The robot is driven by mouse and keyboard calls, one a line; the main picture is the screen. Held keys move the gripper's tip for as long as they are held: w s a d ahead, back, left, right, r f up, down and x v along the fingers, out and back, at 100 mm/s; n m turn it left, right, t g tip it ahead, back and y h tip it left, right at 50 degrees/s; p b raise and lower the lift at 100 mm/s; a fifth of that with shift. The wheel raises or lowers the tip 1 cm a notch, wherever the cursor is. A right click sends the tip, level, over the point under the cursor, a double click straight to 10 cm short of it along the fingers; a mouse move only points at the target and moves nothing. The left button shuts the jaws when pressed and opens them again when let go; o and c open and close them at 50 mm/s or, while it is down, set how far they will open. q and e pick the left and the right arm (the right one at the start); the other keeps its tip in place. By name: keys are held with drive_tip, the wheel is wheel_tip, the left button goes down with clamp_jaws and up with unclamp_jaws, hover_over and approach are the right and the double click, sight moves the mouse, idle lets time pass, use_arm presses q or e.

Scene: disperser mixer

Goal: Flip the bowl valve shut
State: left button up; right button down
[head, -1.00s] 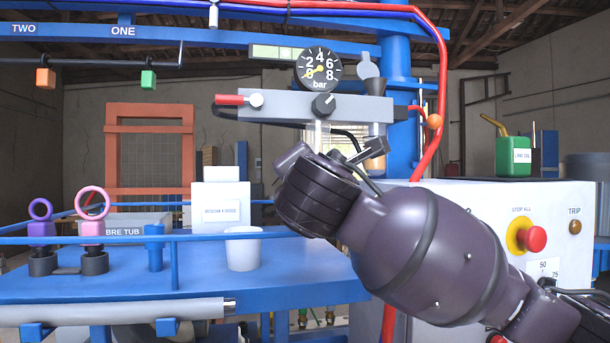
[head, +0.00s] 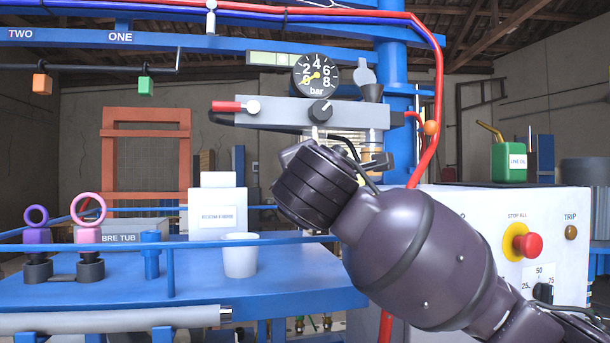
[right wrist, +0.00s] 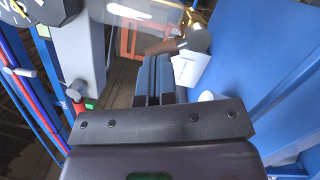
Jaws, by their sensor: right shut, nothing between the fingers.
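My right gripper (right wrist: 153,82) is shut and empty, its blue-grey fingers pressed together in the right wrist view. No part I see is labelled as the bowl valve. A red lever (head: 227,106) with a pale round hub sits at the left end of the grey panel (head: 285,115). It also shows at the left in the right wrist view (right wrist: 75,91). A black knob (head: 320,111) is at the panel's middle. A brown bar with a grey round end (right wrist: 197,41) lies beyond the fingertips. My left gripper is out of view.
A pressure gauge (head: 315,75) stands above the panel. A white cup (head: 240,256) and a labelled white box (head: 217,212) stand on the blue deck (head: 290,287). A blue rail (head: 215,242) runs in front. A red stop button (head: 528,244) is on the white cabinet at right.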

drive_tip(key=shift+w+d+r+m+g, duration=0.1)
drive_tip(key=shift+d+r+m+g, duration=0.15)
drive_tip(key=shift+m, duration=0.75)
drive_tip(key=shift+w+d+r+m+g, duration=0.15)
drive_tip(key=shift+d+r+m, duration=0.15)
drive_tip(key=shift+m, duration=0.7)
drive_tip(key=shift+s+f, duration=0.1)
